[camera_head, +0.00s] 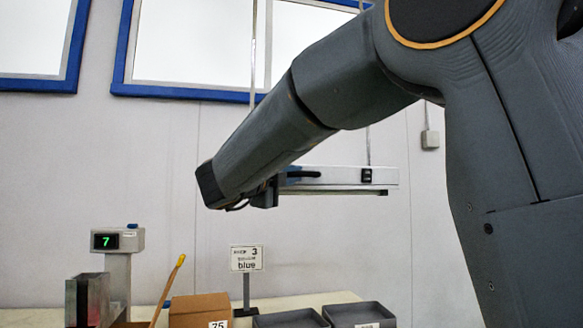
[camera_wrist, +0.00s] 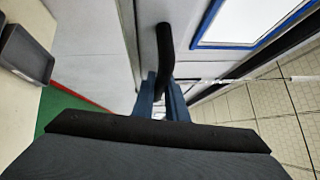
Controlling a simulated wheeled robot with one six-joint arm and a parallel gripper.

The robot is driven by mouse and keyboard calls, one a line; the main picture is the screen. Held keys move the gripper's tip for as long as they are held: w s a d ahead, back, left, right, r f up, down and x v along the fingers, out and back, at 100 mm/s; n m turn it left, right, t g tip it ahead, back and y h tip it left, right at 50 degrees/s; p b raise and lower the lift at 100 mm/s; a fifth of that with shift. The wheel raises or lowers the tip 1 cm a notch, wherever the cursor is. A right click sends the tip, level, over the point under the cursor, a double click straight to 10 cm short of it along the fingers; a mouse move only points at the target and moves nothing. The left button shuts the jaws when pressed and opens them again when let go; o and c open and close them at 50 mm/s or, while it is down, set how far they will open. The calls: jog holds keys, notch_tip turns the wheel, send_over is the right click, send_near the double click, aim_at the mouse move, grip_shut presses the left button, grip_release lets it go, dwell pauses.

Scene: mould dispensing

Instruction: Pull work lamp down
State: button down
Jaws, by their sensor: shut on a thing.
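The work lamp (camera_head: 345,176) is a long pale grey bar hanging level on thin cords, with a small black switch near its right end. A black handle (camera_head: 304,174) sticks out on its near side. My gripper (camera_head: 290,176) is at this handle, partly hidden by my forearm, which also covers the lamp's left part. In the wrist view my gripper (camera_wrist: 161,88) has its blue fingers shut on the black handle (camera_wrist: 165,46). The handle rises up the picture from between the fingers.
Blue-framed windows (camera_head: 195,45) are behind. The space directly under the lamp is clear.

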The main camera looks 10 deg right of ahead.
notch_tip(320, 180, down, 7)
jog(key=b, duration=0.3)
jog(key=shift+f+b, duration=0.15)
jog(key=shift+b, duration=0.2)
jog(key=shift+f, duration=0.15)
jog(key=c, duration=1.8)
grip_release()
jog(key=shift+o, duration=0.2)
jog(key=shift+r, duration=0.2)
jog(key=v, duration=0.8)
